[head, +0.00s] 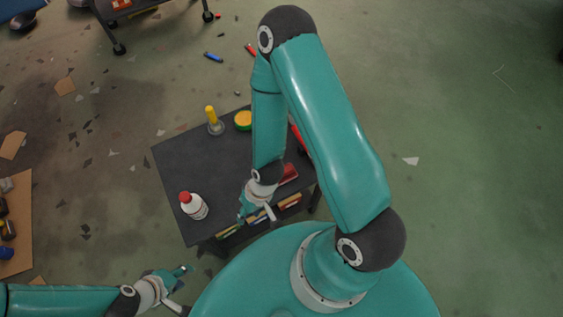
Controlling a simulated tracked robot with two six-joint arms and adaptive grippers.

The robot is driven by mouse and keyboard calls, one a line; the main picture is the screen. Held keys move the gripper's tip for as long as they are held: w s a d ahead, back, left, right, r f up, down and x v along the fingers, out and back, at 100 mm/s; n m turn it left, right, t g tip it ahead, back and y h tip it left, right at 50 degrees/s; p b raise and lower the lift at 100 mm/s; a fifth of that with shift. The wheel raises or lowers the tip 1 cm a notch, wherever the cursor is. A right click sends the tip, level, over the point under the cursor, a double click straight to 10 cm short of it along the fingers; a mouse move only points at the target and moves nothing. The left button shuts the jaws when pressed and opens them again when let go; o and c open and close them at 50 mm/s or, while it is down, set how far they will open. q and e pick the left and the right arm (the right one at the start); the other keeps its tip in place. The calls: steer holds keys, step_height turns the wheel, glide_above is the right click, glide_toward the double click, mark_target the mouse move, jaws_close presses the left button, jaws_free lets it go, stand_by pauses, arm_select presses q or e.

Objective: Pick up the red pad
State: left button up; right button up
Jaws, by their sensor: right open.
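A dark red block-like thing (289,173), which looks like the red pad, lies near the right edge of the black cart top (180,160). My arm partly covers it, so its full shape is hidden. My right gripper (257,214) is open and empty over the front edge of the cart, just left of and nearer than the red thing, apart from it. My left gripper (180,288) is low at the left, off the cart, with its fingers spread and nothing between them.
On the cart stand a white bottle with a red cap (193,206), a yellow-handled tool (212,119) and a green-yellow round thing (243,120). Another red item (299,142) shows behind my arm. Several coloured items fill a lower shelf (262,216). Floor at right is mostly clear.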

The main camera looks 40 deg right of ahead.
steer(key=o, duration=0.4)
steer(key=shift+w, duration=0.2)
steer(key=o, duration=0.7)
steer(key=w+d+b, duration=0.1)
steer(key=w+b, duration=0.1)
steer(key=w+d+b, duration=0.2)
steer(key=b, duration=0.1)
steer(key=shift+w+f, duration=0.1)
steer(key=shift+f, duration=0.05)
steer(key=d+r+m+h+b, duration=0.1)
steer(key=d+r+h+b, duration=0.1)
steer(key=d+r+b, duration=0.45)
steer(key=d+r+h+b, duration=0.2)
steer(key=d+r+b, duration=0.1)
steer(key=d+b, duration=0.5)
steer(key=shift+g, duration=0.3)
steer(key=f, duration=0.3)
steer(key=f+b, duration=0.1)
steer(key=f, duration=0.3)
steer(key=d+f+b, duration=0.1)
steer(key=f, duration=0.2)
steer(key=shift+w+f, duration=0.15)
steer(key=shift+w, duration=0.1)
steer(key=shift+s+a+f+b, duration=0.15)
steer(key=shift+f+b, duration=0.35)
steer(key=shift+f, duration=0.8)
steer(key=shift+s+a+f+b, duration=0.15)
steer(key=shift+f+b, duration=0.3)
steer(key=shift+f, duration=0.85)
